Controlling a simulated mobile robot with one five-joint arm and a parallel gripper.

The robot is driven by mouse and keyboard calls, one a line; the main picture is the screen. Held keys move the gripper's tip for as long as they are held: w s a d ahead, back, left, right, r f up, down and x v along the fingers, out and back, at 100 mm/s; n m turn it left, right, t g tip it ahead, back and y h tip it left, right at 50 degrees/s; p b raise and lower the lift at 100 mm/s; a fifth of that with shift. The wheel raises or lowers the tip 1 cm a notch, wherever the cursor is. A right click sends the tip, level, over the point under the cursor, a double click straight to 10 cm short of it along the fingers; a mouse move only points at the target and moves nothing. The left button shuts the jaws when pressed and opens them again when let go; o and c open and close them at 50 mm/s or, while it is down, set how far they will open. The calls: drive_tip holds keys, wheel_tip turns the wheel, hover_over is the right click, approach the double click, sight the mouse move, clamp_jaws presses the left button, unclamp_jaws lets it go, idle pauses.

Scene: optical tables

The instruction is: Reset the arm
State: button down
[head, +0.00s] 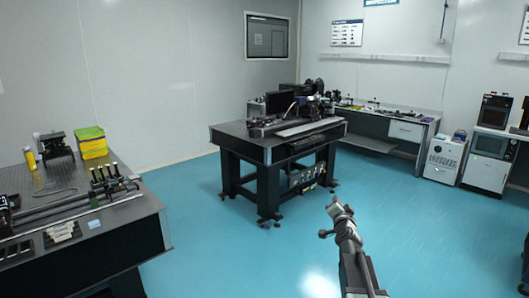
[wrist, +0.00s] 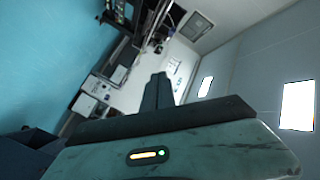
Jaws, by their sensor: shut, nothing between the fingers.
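My gripper (head: 338,209) is at the top end of my arm, which rises from the lower right of the head view over bare blue floor. It holds nothing and touches nothing. In the wrist view, my gripper's dark fingers (wrist: 158,92) are together in the middle of the picture. The wrist view is tilted, with the room's wall, ceiling lights and floor around the gripper. No object is near the fingers.
An optical table (head: 245,141) with instruments stands mid-room. Another table (head: 140,212) with rails and a yellow-green box (head: 92,143) is at the left. A workbench (head: 428,119) and white cabinets (head: 446,155) line the back right. The blue floor (head: 230,240) between is clear.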

drive_tip(key=s+a+f+n+g+y, duration=0.35)
drive_tip(key=a+f, duration=0.25)
drive_tip(key=a, duration=0.3)
drive_tip(key=s+a+f+n+g+y, duration=0.25)
drive_tip(key=s+a+f+n, duration=0.2)
drive_tip(key=a, duration=0.55)
drive_tip(key=s+d+f+n+g+h, duration=0.1)
drive_tip(key=s+f+g, duration=0.4)
drive_tip(key=s, duration=0.7)
drive_tip(key=s+d+f+n+g+h, duration=0.1)
drive_tip(key=s+d+f+g, duration=0.3)
drive_tip(key=s, duration=0.8)
wheel_tip(320, 180, down, 3)
drive_tip(key=shift+n+g+h, duration=0.3)
drive_tip(key=shift+g+h, duration=0.5)
drive_tip(key=shift+g, duration=0.4)
drive_tip(key=shift+s, duration=0.1)
